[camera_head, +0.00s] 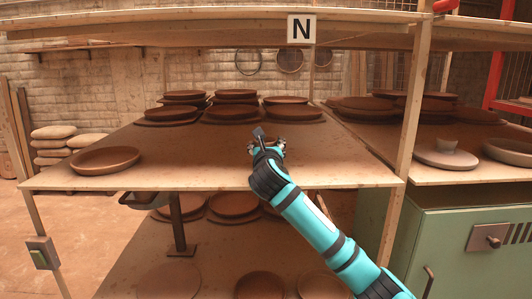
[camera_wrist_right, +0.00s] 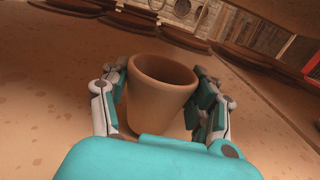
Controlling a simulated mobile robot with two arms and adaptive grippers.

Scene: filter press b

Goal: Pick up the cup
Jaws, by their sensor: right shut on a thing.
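The cup (camera_wrist_right: 158,95), a plain brown clay one with an open top, fills the middle of the right wrist view. My right gripper (camera_wrist_right: 160,100) has one finger on each side of the cup and is shut on it. In the head view my right gripper (camera_head: 268,141) is over the middle shelf, near its centre. There the gripper mostly hides the cup. I cannot tell whether the cup's base touches the shelf. My left gripper is not in view.
The wooden shelf (camera_head: 185,178) holds stacked brown plates (camera_head: 233,112) behind the gripper and a single dish (camera_head: 105,160) at left. A wooden post (camera_head: 409,110) stands right of my arm. An upper shelf (camera_head: 215,30) hangs above. Bare shelf lies left of the gripper.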

